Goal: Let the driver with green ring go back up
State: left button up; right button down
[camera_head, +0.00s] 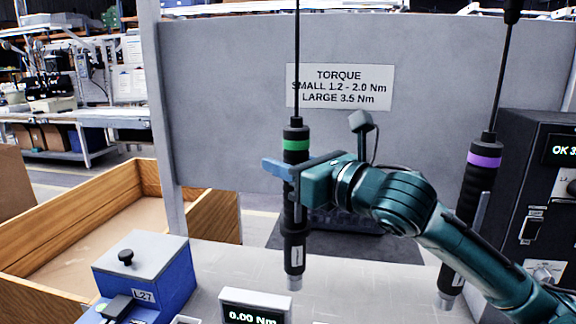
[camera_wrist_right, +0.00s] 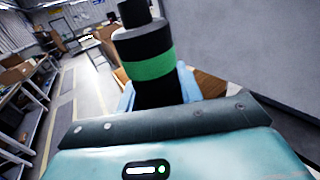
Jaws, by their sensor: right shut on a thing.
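The driver with the green ring (camera_head: 294,255) hangs upright from a dark cable in the head view, its tip above the bench. Its green band (camera_wrist_right: 150,64) shows close up in the right wrist view. My right gripper (camera_head: 285,172) is shut on its body just below the green ring, reaching in from the right. The finger ends are blue; parts of them are hidden behind the driver. My left gripper is not in view.
A driver with a purple ring (camera_head: 483,165) hangs at the right, partly behind my right arm, beside a black control box (camera_head: 540,150). A torque display (camera_head: 255,308), a blue box (camera_head: 145,265) and a wooden crate (camera_head: 45,215) stand in front and left. A grey panel (camera_head: 220,90) stands behind.

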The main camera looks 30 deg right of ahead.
jog(key=c, duration=0.8)
grip_release()
jog(key=shift+f, duration=0.15)
jog(key=o, duration=0.8)
